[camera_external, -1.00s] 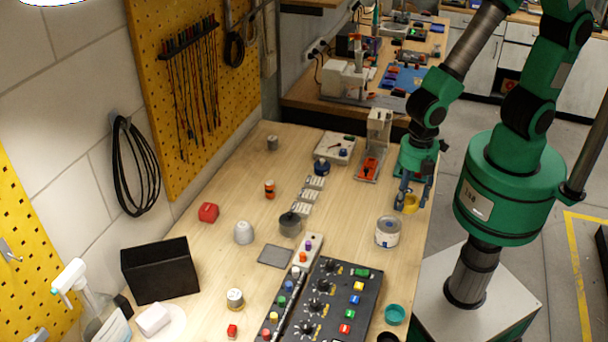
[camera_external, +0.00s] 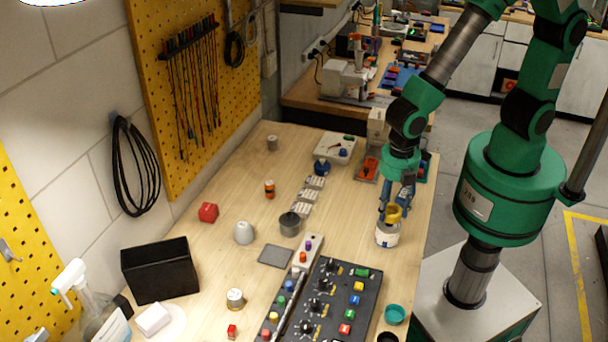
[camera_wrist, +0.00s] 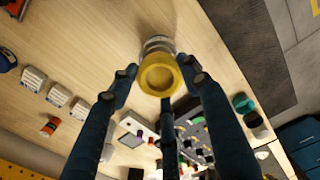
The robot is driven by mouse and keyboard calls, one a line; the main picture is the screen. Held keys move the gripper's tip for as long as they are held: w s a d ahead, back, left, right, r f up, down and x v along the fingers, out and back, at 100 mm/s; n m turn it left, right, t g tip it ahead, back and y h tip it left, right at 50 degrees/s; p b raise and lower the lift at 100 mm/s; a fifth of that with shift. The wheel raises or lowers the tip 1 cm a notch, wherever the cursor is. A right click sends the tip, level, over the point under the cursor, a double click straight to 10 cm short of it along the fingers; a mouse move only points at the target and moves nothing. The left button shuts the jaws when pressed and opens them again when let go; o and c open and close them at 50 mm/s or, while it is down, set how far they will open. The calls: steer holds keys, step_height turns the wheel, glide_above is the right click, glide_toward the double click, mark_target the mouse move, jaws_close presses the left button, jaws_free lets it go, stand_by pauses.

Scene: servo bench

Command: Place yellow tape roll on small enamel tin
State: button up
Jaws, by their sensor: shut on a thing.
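The yellow tape roll (camera_external: 394,213) is held between the fingers of my gripper (camera_external: 396,207), over the top of a small white tin with a blue-marked label (camera_external: 387,236). In the wrist view the yellow tape roll (camera_wrist: 160,75) sits between the fingertips of my gripper (camera_wrist: 163,85), with the tin (camera_wrist: 158,44) partly hidden behind it. The tin stands upright near the table's right edge. I cannot tell whether the roll touches the tin's rim.
A black control panel (camera_external: 335,300) with coloured buttons lies in front of the tin, and a teal ring (camera_external: 395,315) is beside it. The wooden table (camera_external: 345,215) is bare between cup and tin.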

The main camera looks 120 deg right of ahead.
mark_target(391, 213)
steer(key=shift+s+f, duration=0.1)
steer(key=shift+f, duration=1.3)
steer(key=shift+f, duration=0.15)
steer(key=o, duration=1.1)
steer(key=shift+o, duration=0.2)
step_height(391, 213, up, 12)
steer(key=shift+p, duration=0.45)
